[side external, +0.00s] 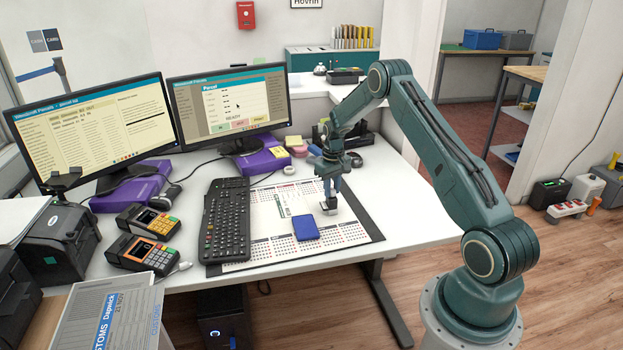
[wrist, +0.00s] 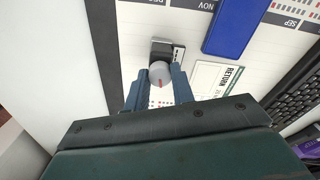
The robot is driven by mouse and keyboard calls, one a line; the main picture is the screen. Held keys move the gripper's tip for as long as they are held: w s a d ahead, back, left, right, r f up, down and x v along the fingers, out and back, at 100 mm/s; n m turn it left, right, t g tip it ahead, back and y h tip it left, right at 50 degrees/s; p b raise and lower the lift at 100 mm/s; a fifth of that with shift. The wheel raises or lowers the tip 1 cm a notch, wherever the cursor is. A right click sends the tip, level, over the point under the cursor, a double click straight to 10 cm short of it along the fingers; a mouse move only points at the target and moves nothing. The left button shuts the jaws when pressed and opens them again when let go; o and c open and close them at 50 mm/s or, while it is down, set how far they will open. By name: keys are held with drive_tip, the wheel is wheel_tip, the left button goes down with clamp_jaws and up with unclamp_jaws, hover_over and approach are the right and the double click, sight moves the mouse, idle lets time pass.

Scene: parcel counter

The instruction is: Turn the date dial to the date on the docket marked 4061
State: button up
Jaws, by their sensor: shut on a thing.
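The date dial is a round grey knob with a red mark (wrist: 160,73) on a small black and silver device (wrist: 161,49), seen in the wrist view. My gripper (wrist: 159,82) has its two blue fingers on either side of the knob, shut on it. In the side view my gripper (side external: 329,197) reaches straight down over the calendar mat, with the small device beneath it. A white card with a green edge, headed "RETUR…" (wrist: 213,78), lies right of the dial in the wrist view. No number 4061 and no dial date is readable.
A blue pad (side external: 306,228) lies on the calendar desk mat (side external: 350,233) near the gripper. A black keyboard (side external: 226,220) is to the left, with card terminals (side external: 142,253) and two monitors (side external: 228,100) beyond. The mat's right side is clear.

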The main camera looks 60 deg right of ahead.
sight(332, 190)
drive_tip(key=m, duration=0.4)
drive_tip(key=shift+f+m, duration=0.1)
drive_tip(key=shift+m, duration=0.2)
drive_tip(key=shift+a+m, duration=0.1)
drive_tip(key=shift+m, duration=2.1)
drive_tip(key=o, duration=0.7)
drive_tip(key=shift+r, duration=3.6)
